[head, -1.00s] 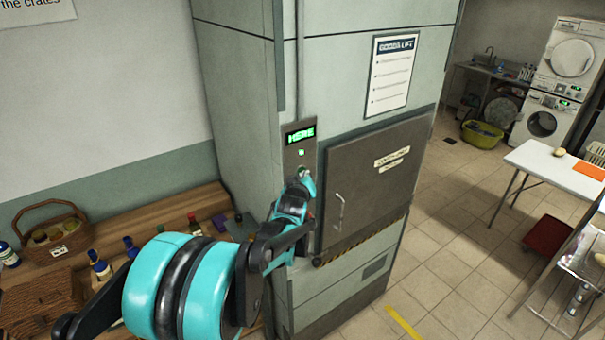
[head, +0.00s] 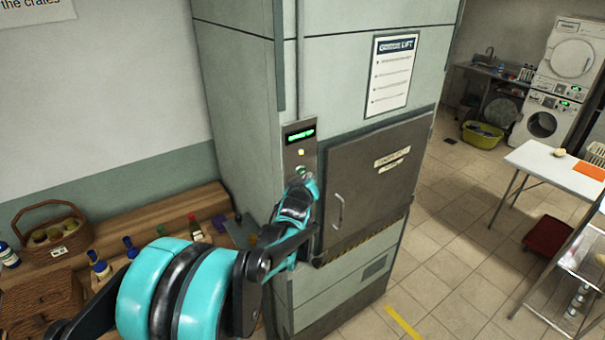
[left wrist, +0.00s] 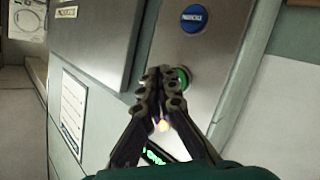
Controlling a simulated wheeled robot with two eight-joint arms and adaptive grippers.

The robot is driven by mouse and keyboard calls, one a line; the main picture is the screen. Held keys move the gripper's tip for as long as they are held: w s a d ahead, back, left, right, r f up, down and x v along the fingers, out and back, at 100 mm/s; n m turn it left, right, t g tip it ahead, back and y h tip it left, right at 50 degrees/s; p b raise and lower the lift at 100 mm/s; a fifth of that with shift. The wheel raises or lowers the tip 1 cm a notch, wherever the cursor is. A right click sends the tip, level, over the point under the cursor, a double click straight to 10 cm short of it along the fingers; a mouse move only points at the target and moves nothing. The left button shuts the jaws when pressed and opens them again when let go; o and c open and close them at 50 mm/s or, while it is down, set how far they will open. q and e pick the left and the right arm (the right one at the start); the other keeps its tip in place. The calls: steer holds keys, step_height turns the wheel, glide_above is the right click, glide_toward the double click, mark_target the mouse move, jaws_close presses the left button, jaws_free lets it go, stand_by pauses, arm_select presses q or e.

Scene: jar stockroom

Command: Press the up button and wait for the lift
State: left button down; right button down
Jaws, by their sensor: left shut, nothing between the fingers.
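The lift's steel button panel (head: 292,158) is on the front of the grey-green lift housing, left of its shut door (head: 365,185). Its green display (head: 300,136) is lit, text unreadable, with a small yellow light (head: 301,153) below. My left gripper (left wrist: 165,76) is shut and empty, its fingertips over the edge of a green-ringed button (left wrist: 184,79). I cannot tell whether they touch it. A blue labelled button (left wrist: 194,18) is clear of the fingers in the left wrist view. The amber light (left wrist: 163,126) shows between the fingers. My right gripper is not in view.
A wooden bench (head: 155,215) with a basket (head: 48,234) and several bottles stands left of the lift, near my left arm. A white table (head: 550,162) and a red crate (head: 547,236) are at right. The tiled floor between is mostly clear.

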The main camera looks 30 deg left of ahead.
arm_select(q)
steer(key=shift+d, duration=0.1)
steer(key=d, duration=0.1)
steer(key=s+d, duration=0.1)
steer(key=d, duration=0.1)
steer(key=s+d, duration=0.1)
steer(key=shift+d, duration=0.3)
stand_by(0.6)
steer(key=s+d+f+m+g+h+b, duration=0.2)
steer(key=s+d+f+b, duration=0.4)
steer(key=f, duration=0.5)
steer(key=s+d+f+m+g+h+b, duration=0.2)
steer(key=s+d+f+m+b, duration=0.3)
steer(key=s+f+b, duration=0.6)
steer(key=s+d+f+m+g+h+b, duration=0.2)
steer(key=s+d+f+b, duration=0.6)
steer(key=f, duration=0.4)
steer(key=shift+s+d+f+m+b, duration=0.35)
steer(key=shift+s+m+b, duration=0.3)
steer(key=shift+s, duration=0.45)
steer(key=shift+r, duration=0.1)
stand_by(2.0)
